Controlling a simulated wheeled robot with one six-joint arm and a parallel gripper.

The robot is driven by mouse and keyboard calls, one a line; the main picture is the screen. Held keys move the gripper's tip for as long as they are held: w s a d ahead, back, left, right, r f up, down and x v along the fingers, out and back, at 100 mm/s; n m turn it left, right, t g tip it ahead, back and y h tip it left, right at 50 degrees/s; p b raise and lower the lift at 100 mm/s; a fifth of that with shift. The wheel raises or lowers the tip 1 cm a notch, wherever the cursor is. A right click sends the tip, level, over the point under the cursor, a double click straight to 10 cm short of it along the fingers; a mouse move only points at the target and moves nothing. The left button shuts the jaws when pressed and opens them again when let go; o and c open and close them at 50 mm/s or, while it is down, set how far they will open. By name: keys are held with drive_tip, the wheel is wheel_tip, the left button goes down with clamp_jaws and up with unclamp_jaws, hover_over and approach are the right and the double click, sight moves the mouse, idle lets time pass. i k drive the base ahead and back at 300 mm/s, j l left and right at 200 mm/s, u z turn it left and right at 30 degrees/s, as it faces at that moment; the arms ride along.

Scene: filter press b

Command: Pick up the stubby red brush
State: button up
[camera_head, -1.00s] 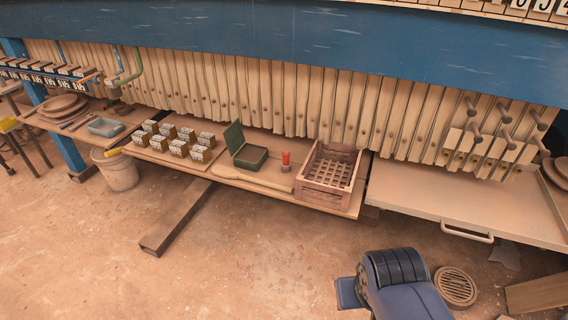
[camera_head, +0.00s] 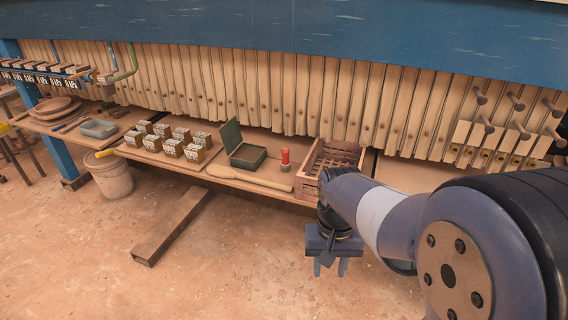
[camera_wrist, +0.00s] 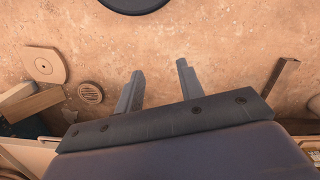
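The stubby red brush (camera_head: 285,158) stands upright on the wooden shelf, red part up with a paler base. It is between the green box and the slatted crate, just behind the end of a wooden paddle. My gripper (camera_head: 330,270) hangs in front of and below the shelf edge, right of the brush and apart from it. In the wrist view its two fingers (camera_wrist: 158,88) are spread with only bare floor between them. The brush does not show in the wrist view.
The wooden crate (camera_head: 307,185) stands right of the brush, partly behind my arm. An open green box (camera_head: 247,157) and a wooden paddle (camera_head: 250,179) lie left of it. Several small printed blocks (camera_head: 172,148) stand further left. A floor beam (camera_head: 172,225) juts forward.

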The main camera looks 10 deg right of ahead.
sight(285, 164)
drive_tip(key=i+j+z, duration=0.5)
drive_tip(key=i+j, duration=0.25)
drive_tip(key=i, duration=0.25)
drive_tip(key=i+j+z, duration=0.45)
drive_tip(key=i+j, duration=0.4)
drive_tip(key=j, duration=0.25)
